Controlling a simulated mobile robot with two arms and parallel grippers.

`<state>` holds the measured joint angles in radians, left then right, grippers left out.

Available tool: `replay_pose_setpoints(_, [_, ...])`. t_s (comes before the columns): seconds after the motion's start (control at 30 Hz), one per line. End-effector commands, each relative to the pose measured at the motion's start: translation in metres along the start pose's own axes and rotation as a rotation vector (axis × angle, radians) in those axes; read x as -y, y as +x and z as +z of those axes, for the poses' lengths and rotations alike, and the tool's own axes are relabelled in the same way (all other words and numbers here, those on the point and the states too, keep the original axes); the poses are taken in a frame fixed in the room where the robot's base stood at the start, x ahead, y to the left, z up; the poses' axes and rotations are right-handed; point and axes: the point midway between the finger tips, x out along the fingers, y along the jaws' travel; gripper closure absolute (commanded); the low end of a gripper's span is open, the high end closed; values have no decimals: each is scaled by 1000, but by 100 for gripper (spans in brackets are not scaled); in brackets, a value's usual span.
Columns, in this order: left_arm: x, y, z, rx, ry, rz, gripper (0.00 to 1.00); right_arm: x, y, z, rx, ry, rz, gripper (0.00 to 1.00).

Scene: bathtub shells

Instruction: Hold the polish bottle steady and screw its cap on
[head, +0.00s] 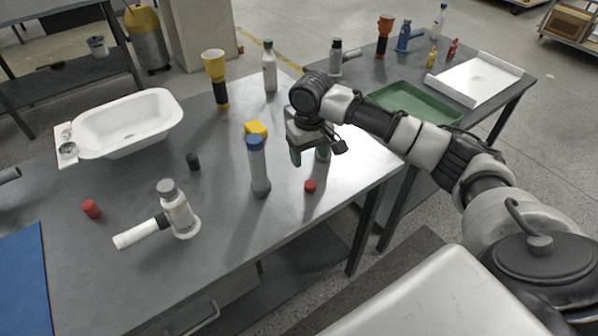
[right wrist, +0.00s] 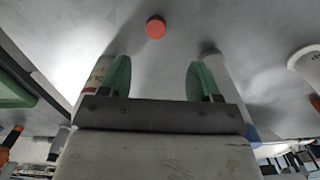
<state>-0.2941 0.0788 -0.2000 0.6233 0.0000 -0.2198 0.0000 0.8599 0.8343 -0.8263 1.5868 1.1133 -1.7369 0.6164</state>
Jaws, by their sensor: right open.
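My right gripper (head: 309,158) is open, with green finger pads, pointing down above the right part of the table. It also shows in the right wrist view (right wrist: 158,80), with nothing between its fingers. A red cap (head: 310,186) lies on the table just in front of it and shows in the right wrist view (right wrist: 155,27). A blue-topped bottle (head: 260,178) stands upright left of the gripper. In the right wrist view, a pale labelled bottle (right wrist: 97,76) is partly hidden behind one finger. I cannot tell which bottle is the polish bottle. My left gripper is not seen.
A white tub shell (head: 130,122) is at the left. A grey-topped white canister (head: 181,216), a red piece (head: 91,209) and a dark piece (head: 193,162) are nearby. A yellow object (head: 256,128) is behind the blue-topped bottle. A green tray (head: 410,101) is on the farther table.

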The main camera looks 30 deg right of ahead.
Motion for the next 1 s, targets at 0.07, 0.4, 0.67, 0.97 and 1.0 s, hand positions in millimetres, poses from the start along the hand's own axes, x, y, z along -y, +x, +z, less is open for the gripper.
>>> replay_pose_setpoints(0.07, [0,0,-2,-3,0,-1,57,0,0,0,0,0,0,37])
replay_pose_setpoints(0.4, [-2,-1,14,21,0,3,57,0,2,0,1,0,0,37])
replay_pose_setpoints(0.67, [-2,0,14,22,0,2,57,0,39,0,3,2,0,37])
replay_pose_setpoints(0.97, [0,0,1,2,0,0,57,-1,57,0,0,0,0,37])
replay_pose_setpoints(1.0, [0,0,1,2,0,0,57,-1,57,0,0,0,0,37])
